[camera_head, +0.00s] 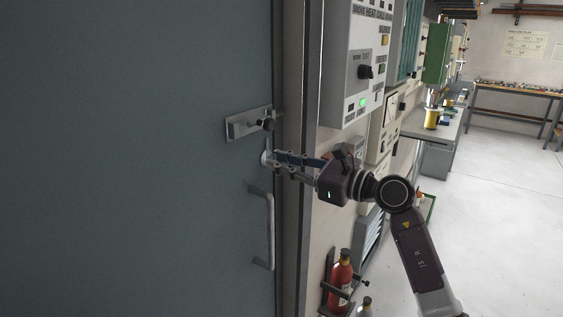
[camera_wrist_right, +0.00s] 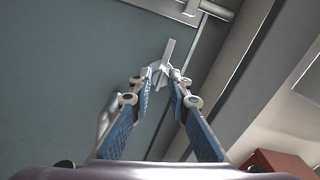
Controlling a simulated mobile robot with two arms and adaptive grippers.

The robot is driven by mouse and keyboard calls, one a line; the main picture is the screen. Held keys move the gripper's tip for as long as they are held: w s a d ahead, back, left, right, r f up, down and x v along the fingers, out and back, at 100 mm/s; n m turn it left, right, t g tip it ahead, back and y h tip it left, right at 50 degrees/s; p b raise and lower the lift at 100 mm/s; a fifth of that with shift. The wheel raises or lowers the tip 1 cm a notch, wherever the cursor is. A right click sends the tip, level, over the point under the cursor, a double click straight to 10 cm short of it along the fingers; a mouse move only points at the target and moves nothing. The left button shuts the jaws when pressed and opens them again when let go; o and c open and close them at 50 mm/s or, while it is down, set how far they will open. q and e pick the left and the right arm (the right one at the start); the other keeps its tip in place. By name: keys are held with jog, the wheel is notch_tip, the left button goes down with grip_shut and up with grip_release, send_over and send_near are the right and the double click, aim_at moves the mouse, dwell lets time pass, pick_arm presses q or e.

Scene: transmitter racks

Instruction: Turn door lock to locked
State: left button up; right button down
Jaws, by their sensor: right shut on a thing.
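The door lock (camera_head: 264,158) is a small pale turn piece on the grey door, between the bolt plate and the pull handle. In the right wrist view the lock (camera_wrist_right: 168,51) shows as a pale, slightly tilted bar between my fingertips. My right gripper (camera_head: 271,159) reaches in from the right and is shut on the lock; its blue-padded fingers (camera_wrist_right: 162,78) lie on either side of it. The fingertips hide part of the lock. My left gripper is not in view.
A metal bolt plate with a dark knob (camera_head: 241,126) sits just above the lock. A pull handle (camera_head: 270,228) is below it. A control panel (camera_head: 343,75) and a red extinguisher (camera_head: 341,280) are on the wall at right. Open floor (camera_head: 500,200) lies farther right.

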jog(key=m+p, duration=1.5)
jog(key=shift+w+d+r, duration=0.1)
jog(key=shift+w+r, duration=0.05)
jog(key=shift+f+m+p, duration=0.2)
jog(key=shift+m+p, duration=1.25)
jog(key=shift+m, duration=0.05)
jog(key=c, duration=1.8)
grip_release()
